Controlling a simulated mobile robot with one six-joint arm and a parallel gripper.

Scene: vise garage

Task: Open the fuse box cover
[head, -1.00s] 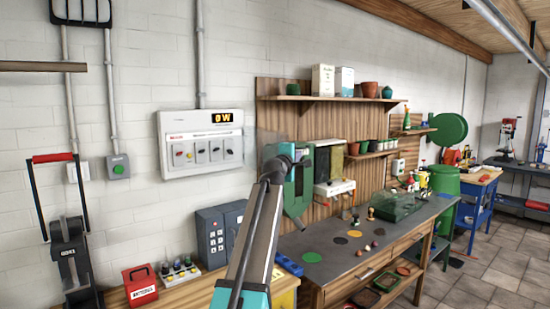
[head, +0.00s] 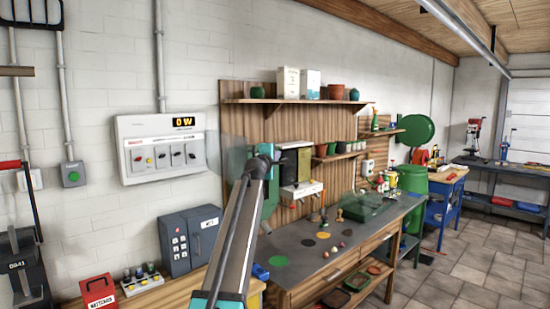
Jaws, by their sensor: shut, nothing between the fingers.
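The fuse box (head: 165,148) is a white panel on the wall at the left, with a row of switches and a display reading 0 W. A clear, faint pane (head: 233,148), which looks like its cover, stands out from the box's right side, swung away from the switches. The switch face looks uncovered. My gripper (head: 275,156) is at the far end of my arm, right of the fuse box and near the pane's right edge. It is small and dark here and looks shut and empty. I cannot tell whether it touches the pane.
Below the fuse box are a grey keypad box (head: 189,240), a row of small bottles (head: 141,279) and a red box (head: 99,292). A shelf (head: 296,101) with pots and a grey-topped workbench (head: 345,248) are to the right. The tiled floor (head: 470,270) at the right is clear.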

